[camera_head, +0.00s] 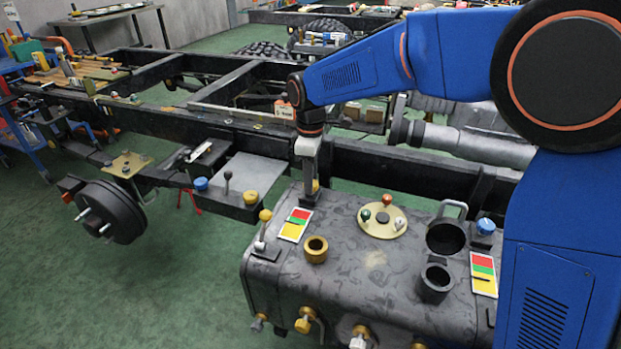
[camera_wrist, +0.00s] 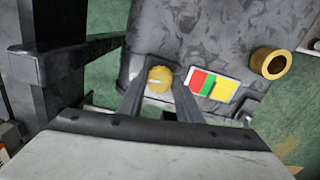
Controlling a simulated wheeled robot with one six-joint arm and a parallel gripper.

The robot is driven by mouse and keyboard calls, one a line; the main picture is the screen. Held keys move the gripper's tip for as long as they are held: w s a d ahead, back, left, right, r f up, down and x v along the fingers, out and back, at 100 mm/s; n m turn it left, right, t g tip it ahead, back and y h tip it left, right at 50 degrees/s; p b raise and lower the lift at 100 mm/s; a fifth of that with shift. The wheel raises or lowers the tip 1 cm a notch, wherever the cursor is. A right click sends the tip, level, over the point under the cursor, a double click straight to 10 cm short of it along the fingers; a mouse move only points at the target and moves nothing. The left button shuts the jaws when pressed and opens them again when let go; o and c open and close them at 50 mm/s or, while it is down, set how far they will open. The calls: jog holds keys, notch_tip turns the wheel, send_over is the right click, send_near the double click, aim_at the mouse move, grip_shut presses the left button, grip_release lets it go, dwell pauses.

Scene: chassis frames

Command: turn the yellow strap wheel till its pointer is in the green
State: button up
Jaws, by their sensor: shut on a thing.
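The yellow strap wheel (camera_wrist: 160,78) is a small round knob at the tank's edge in the wrist view. A pale line crosses its face; I cannot tell which end is the pointer. In the head view only a sliver of it (camera_head: 316,186) shows, mostly hidden by my gripper (camera_head: 308,188). In the wrist view my gripper (camera_wrist: 158,88) has one finger on each side of the wheel and is shut on it. Beside it lies a card with red, green and yellow bands (camera_wrist: 208,88); it also shows in the head view (camera_head: 295,224).
On the dark tank (camera_head: 370,290) stand a lever with a yellow ball (camera_head: 265,216), a brass ring (camera_head: 316,250), a round yellowish plate with coloured knobs (camera_head: 382,222) and a black cup (camera_head: 434,284). A chassis rail (camera_head: 420,166) runs behind the tank.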

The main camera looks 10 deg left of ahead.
jog(key=shift+m, duration=3.2)
jog(key=o, duration=1)
jog(key=shift+o, duration=0.2)
notch_tip(320, 180, up, 18)
jog(key=shift+f, duration=0.25)
